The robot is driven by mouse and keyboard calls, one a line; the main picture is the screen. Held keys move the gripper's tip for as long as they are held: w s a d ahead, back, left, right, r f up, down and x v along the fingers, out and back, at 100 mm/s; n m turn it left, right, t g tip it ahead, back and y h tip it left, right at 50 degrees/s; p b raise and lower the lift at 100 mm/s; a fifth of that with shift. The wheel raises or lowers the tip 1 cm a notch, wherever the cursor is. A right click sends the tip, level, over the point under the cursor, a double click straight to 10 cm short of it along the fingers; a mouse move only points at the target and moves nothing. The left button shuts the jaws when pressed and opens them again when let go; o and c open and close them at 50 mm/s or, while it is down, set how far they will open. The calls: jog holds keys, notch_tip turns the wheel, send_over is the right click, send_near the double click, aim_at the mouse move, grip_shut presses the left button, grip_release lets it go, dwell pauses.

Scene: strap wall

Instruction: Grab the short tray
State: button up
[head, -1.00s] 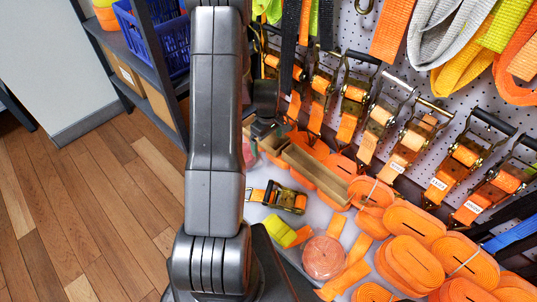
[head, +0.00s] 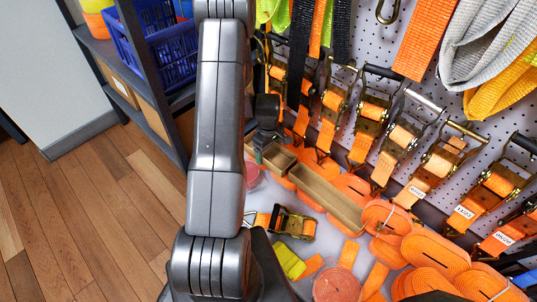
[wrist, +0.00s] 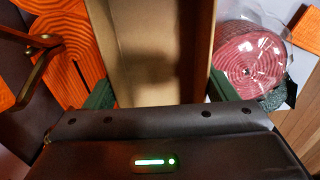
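The short tray (head: 277,157) is a small brown open box on the white surface at the foot of the pegboard, at the far end of a longer brown tray (head: 328,198). My gripper (head: 262,148) is over its left end in the head view, partly behind my arm. In the wrist view a brown tray (wrist: 160,85) runs between the two green fingers of my gripper (wrist: 160,82). The fingers are wide apart, one beside each side wall. Any gap to the walls is very small, and I cannot tell whether they touch.
Rolled orange straps (head: 425,250) crowd the front right. A loose ratchet (head: 285,222) and a pink coil in clear wrap (wrist: 250,55) lie close by. Ratchets hang on the pegboard (head: 420,90) behind. A shelf with a blue basket (head: 160,50) stands left; the wooden floor (head: 90,220) is clear.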

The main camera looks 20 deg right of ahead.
jog(key=c, duration=0.4)
